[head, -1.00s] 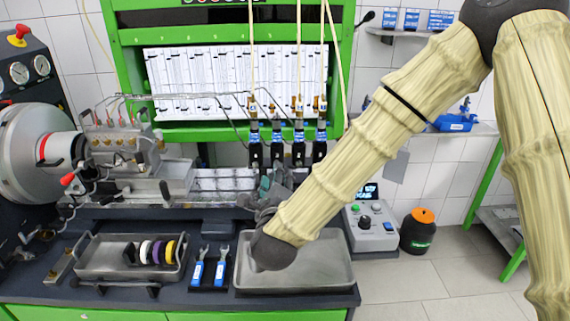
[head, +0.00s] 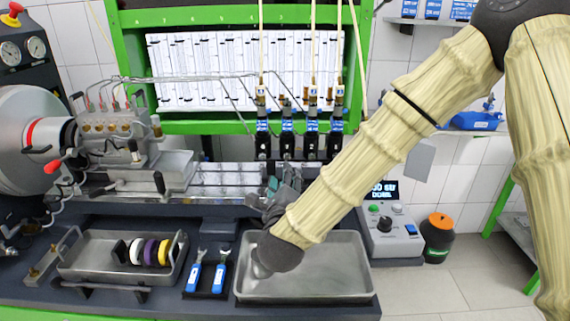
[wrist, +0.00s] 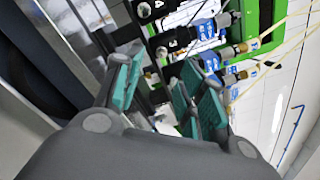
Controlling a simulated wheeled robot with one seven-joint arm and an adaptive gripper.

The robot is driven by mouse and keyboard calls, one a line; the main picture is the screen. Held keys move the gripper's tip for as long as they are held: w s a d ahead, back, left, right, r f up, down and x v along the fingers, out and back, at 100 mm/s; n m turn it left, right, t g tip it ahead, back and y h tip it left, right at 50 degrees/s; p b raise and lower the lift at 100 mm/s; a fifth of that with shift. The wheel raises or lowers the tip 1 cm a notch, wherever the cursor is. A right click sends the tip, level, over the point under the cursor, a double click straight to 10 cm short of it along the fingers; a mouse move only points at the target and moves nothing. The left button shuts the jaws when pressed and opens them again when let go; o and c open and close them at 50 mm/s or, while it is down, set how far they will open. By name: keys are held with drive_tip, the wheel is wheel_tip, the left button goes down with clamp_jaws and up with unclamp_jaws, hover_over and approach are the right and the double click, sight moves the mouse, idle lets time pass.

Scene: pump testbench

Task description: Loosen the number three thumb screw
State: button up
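A row of black injector holders (head: 287,146) with blue labels hangs under the flow-tube panel. In the wrist view, black blocks with white numerals and small silver thumb screws (wrist: 144,10) show near the top; one block appears marked 4 (wrist: 172,45). I cannot tell clearly which screw is number three. My gripper (wrist: 162,78) has its teal-padded fingers spread, with nothing visibly held between them. The blocks lie beyond the fingertips. In the head view my gripper (head: 272,192) is below and in front of the holders, partly hidden by my arm.
An empty metal tray (head: 345,262) lies below my arm. Two blue-handled wrenches (head: 207,272) and a tray with coloured rings (head: 105,242) are to its left. A control box (head: 392,235) stands at right. The pump (head: 110,130) is at left. Thin pipes cross to the injectors.

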sight(287, 158)
drive_tip(key=w+p, duration=0.1)
drive_tip(key=w, duration=0.6)
drive_tip(key=w+p, duration=0.1)
drive_tip(key=w, duration=0.2)
drive_tip(key=shift+w+d+p, duration=0.15)
drive_tip(key=shift+d+p, duration=0.15)
drive_tip(key=shift+d, duration=0.05)
